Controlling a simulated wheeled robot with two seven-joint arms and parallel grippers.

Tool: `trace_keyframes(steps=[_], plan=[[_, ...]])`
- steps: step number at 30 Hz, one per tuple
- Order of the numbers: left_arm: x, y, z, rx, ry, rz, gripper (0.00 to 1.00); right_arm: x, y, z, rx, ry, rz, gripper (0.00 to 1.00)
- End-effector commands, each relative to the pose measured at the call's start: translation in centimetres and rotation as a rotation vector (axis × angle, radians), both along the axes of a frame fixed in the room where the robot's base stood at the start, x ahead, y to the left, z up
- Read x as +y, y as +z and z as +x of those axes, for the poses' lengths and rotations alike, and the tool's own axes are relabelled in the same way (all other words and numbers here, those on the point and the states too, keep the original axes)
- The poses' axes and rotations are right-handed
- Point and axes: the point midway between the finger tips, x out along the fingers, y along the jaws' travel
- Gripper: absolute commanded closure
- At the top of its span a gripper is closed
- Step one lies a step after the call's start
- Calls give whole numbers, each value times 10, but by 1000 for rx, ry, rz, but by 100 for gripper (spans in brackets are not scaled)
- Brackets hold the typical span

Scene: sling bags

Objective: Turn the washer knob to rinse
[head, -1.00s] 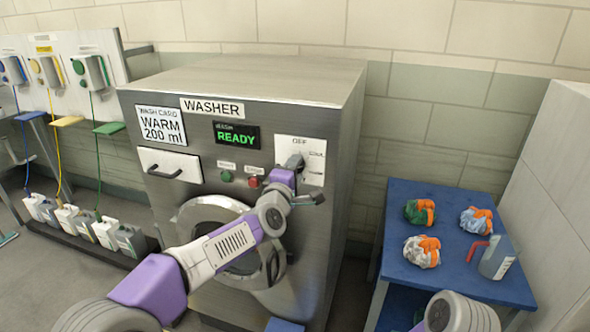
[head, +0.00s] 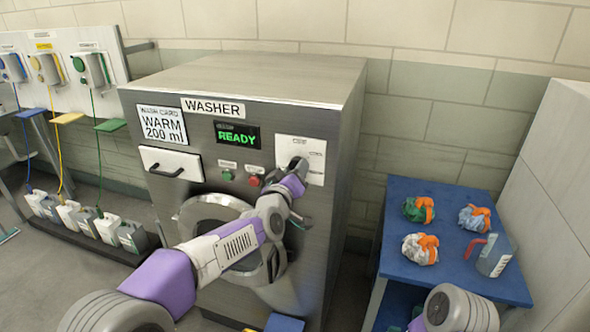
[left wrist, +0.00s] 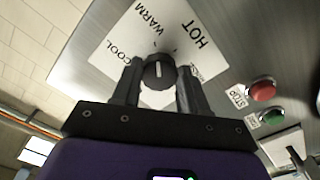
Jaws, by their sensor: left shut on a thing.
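The washer (head: 330,90) faces me with a white dial plate (head: 316,150) at the upper right of its front. The dark round knob (left wrist: 160,72) sits on this plate in the left wrist view, with a pale line on its face. COOL, WARM and HOT are printed around it; a smaller label beside the right finger is partly hidden and unclear. My left gripper (left wrist: 160,82) is shut on the knob, one finger on each side. In the head view the left gripper (head: 297,166) covers most of the knob. My right gripper is out of view.
Green button (head: 227,175) and red button (head: 253,181) lie just left of the dial plate. The display (head: 237,135) reads READY. A blue table (head: 455,275) at the right holds several cloth bundles and a jug (head: 495,255).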

Motion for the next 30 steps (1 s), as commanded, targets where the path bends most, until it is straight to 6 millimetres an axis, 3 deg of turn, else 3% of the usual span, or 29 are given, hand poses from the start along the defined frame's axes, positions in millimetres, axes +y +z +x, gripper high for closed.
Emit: trace_keyframes(steps=[30], plan=[[3,-1,1,-298,-1,921,87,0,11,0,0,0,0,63]])
